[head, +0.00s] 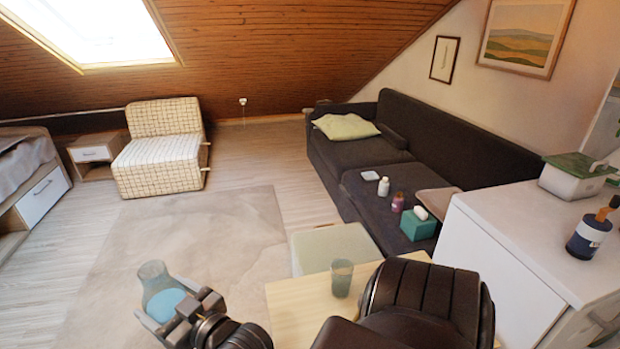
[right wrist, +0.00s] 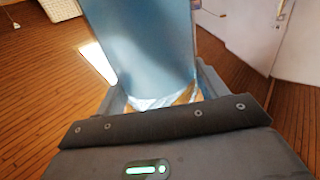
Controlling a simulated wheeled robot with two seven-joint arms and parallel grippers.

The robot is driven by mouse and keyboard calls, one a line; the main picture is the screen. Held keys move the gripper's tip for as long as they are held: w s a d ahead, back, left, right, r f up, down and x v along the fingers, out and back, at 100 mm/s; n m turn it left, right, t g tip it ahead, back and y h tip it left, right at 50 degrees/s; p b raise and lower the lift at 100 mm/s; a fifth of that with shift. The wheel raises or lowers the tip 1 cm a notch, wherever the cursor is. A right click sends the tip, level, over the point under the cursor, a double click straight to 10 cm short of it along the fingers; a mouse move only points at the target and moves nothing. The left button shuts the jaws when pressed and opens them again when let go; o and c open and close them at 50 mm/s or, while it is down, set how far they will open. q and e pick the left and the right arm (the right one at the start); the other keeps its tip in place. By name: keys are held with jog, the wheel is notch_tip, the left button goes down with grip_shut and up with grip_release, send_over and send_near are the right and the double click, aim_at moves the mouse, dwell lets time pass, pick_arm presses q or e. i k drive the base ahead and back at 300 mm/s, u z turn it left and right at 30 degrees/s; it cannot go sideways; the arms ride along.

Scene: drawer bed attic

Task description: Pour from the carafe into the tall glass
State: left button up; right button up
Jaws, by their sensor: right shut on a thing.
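The carafe (head: 158,283) is clear bluish glass with a light blue body. It is at the lower left of the head view, with its narrower mouth end up and leaning slightly left. My right gripper (head: 178,312) is shut on it and holds it left of the wooden table. In the right wrist view the carafe (right wrist: 145,45) fills the space between the jaws (right wrist: 165,100). The tall glass (head: 342,278), greenish and see-through, stands upright on the table, right of and apart from the carafe. My left gripper is not in view.
The light wooden table (head: 297,305) is partly hidden by my dark arm. A pale green box-like seat (head: 330,247) stands behind it. A dark sofa (head: 450,155) holds bottles and a teal tissue box (head: 416,226). A white cabinet (head: 520,240) is at right. The rug (head: 190,235) is clear.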

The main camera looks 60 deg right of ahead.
aim_at(342, 269)
jog(key=k, duration=1.3)
jog(key=z, duration=0.4)
jog(key=i, duration=0.5)
jog(key=u, duration=0.05)
